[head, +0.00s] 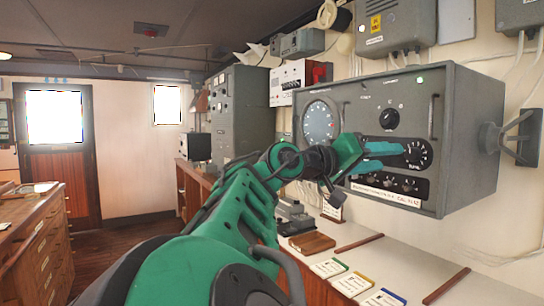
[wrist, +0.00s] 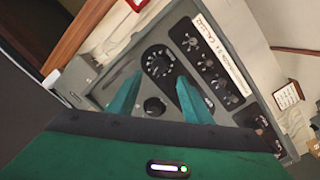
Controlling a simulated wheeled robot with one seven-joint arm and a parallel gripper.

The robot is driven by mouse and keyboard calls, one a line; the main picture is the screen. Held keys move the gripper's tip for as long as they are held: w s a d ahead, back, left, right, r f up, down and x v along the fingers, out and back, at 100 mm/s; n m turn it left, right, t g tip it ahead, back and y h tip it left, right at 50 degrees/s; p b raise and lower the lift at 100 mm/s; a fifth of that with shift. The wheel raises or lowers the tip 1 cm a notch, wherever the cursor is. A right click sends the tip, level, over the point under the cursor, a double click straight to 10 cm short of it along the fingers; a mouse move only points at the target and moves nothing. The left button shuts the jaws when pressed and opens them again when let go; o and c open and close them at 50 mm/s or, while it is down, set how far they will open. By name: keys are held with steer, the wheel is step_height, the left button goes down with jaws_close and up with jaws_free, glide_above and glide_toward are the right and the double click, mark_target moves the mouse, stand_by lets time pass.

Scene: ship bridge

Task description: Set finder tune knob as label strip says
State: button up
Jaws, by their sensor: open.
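The grey finder unit (head: 465,120) hangs on the right wall. Its tune knob (head: 416,154) is black with a white scale, at the right of the front panel; in the wrist view it is the round black knob (wrist: 158,64). The label strip (head: 385,194) is white and runs along the panel's bottom; it also shows in the wrist view (wrist: 224,52), its text too small to read surely. My gripper (head: 404,149) is open, its teal fingers pointing at the tune knob. In the wrist view the fingertips (wrist: 159,82) lie to either side of the knob; contact cannot be told.
Small knobs (head: 388,181) line the panel below. Cards and a wooden block (head: 311,243) lie on the counter (head: 400,262) underneath.

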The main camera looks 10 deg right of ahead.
mark_target(409, 156)
steer(key=x, duration=0.8)
steer(key=shift+c, duration=0.7)
steer(key=c, duration=0.9)
